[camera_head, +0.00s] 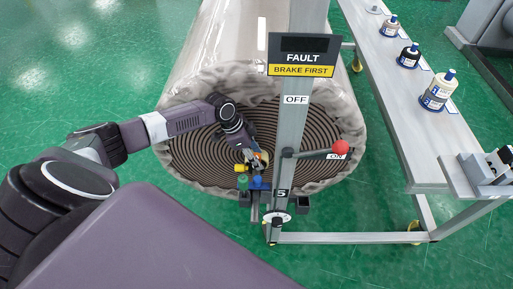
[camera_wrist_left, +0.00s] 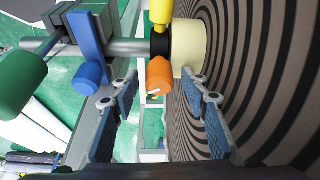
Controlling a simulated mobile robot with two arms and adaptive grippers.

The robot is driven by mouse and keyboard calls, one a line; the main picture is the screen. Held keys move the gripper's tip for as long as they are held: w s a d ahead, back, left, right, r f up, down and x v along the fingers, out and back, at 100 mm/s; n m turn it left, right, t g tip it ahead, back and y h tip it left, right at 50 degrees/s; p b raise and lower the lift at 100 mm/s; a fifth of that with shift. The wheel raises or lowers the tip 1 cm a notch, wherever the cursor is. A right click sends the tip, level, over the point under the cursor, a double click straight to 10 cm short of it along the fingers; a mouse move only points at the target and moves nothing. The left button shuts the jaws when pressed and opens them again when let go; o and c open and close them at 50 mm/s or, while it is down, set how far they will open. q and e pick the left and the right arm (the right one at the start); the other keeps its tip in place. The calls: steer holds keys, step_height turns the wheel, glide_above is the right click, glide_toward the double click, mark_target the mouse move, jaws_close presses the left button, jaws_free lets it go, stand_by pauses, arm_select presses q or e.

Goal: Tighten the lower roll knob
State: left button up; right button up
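The large wrapped roll (camera_head: 185,150) shows its spiral end in the head view. Several coloured knobs sit on its core fitting: yellow (camera_head: 240,168), green (camera_head: 242,182), blue (camera_head: 257,184) and orange (camera_wrist_left: 155,78). I cannot tell which is the lower roll knob. My left gripper (camera_head: 258,158) is at the fitting, beside the roll's end. In the left wrist view its fingers (camera_wrist_left: 158,98) stand apart, with the orange knob in line with the gap between them, around the tips' height. No contact shows. The blue knob lies just left of the left fingers. My right gripper is not in view.
A grey post (camera_head: 292,125) carries a FAULT, BRAKE FIRST sign (camera_head: 303,56) and a red-ball lever (camera_head: 340,148) pointing right near the ON label, close right of my left gripper. A bench (camera_head: 400,105) with several bottles stands right. Green floor is open at left.

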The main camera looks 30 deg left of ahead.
arm_select(q)
steer(key=shift+r, duration=0.1)
steer(key=v, duration=1.1)
steer(key=shift+r, duration=0.4)
steer(key=shift+s+a, duration=0.1)
steer(key=shift+s, duration=0.05)
